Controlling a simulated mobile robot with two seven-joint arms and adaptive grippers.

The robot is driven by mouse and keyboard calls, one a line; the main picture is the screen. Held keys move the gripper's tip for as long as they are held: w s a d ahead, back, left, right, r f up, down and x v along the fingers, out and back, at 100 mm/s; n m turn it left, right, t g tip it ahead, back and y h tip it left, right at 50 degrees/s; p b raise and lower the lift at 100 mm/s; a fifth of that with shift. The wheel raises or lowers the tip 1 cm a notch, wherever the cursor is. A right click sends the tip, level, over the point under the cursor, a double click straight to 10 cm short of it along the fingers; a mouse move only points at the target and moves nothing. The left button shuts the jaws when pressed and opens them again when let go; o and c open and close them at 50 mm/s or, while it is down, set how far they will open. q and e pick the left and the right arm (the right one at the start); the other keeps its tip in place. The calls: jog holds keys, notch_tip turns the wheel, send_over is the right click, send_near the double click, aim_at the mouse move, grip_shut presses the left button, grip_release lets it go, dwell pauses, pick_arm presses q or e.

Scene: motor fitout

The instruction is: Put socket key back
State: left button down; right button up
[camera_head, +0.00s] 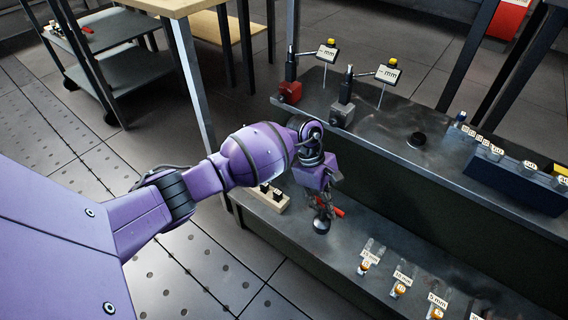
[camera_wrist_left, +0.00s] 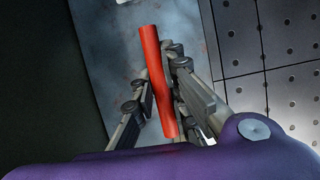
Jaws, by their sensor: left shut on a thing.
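My left gripper (camera_head: 322,201) reaches over the lower grey shelf of the bench and points down. It is shut on a red bar-like thing, which I take to be the socket key (camera_head: 338,212). In the left wrist view the red bar (camera_wrist_left: 157,80) lies lengthwise between the finger pads of the left gripper (camera_wrist_left: 160,95). The fingers hide part of it, and its working end cannot be made out. A wooden block (camera_head: 282,207) with dark pieces in it sits on the shelf just left of the gripper. My right gripper is not in view.
A dark round piece (camera_head: 321,226) shows just under the fingers. Labelled clear containers (camera_head: 400,284) line the shelf's front right. Two gauge stands, red (camera_head: 290,92) and grey (camera_head: 342,113), and a dark blue rack (camera_head: 512,183) stand on the raised level. Shelf room is clear between gripper and containers.

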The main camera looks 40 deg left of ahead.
pick_arm(q)
jog(key=c, duration=2.2)
grip_release()
jog(key=shift+f, duration=0.1)
jog(key=o, duration=0.5)
jog(key=shift+c, duration=0.2)
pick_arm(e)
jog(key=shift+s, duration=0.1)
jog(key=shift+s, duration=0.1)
pick_arm(q)
jog(key=shift+r, duration=0.2)
jog(key=p+v, duration=0.3)
jog(key=v, duration=0.9)
jog(key=shift+p, duration=0.3)
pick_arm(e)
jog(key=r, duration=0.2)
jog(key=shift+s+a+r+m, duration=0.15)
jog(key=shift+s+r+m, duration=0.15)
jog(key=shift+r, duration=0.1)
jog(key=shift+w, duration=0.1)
